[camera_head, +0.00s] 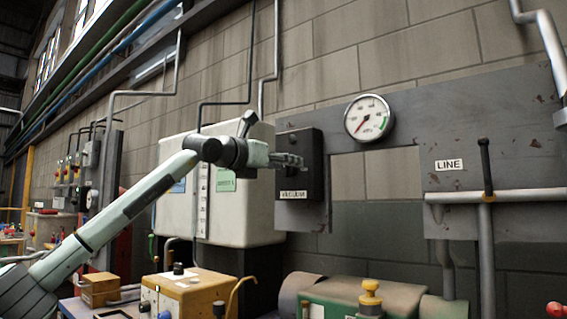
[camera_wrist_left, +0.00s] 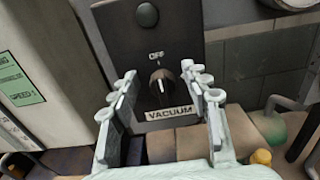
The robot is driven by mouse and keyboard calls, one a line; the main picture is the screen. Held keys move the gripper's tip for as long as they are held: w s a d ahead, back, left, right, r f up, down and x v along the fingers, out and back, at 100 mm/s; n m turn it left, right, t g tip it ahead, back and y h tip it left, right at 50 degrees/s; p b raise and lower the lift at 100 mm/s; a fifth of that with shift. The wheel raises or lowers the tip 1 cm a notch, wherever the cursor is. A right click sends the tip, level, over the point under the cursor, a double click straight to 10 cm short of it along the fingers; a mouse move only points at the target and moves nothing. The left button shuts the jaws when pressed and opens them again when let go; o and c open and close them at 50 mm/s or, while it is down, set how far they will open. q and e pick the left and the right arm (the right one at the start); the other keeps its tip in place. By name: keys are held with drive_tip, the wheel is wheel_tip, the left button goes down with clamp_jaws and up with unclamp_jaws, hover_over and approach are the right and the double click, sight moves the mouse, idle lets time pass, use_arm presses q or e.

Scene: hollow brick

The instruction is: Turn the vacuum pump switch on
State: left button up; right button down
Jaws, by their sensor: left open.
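The vacuum switch is a dark knob (camera_wrist_left: 161,84) on a black box (camera_wrist_left: 140,50), with an "OFF" mark above it and a "VACUUM" label (camera_wrist_left: 170,113) below it. The knob's pale pointer line is upright, toward "OFF". A dark round lamp (camera_wrist_left: 146,14) sits higher on the box. In the head view the box (camera_head: 312,150) hangs on the grey wall panel, and my gripper hides the knob. My left gripper (camera_head: 292,161) is open in front of the box. In the left wrist view its fingers (camera_wrist_left: 159,86) stand on either side of the knob, apart from it. My right gripper is not in view.
A round gauge (camera_head: 368,118) is up and right of the box on the grey panel (camera_head: 410,125). A large pale cabinet (camera_head: 255,215) stands left of the box. A yellow unit (camera_head: 190,295) and a green machine (camera_head: 345,295) are below. A lever (camera_head: 486,165) and pipe are right.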

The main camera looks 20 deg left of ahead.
use_arm(q)
clamp_jaws()
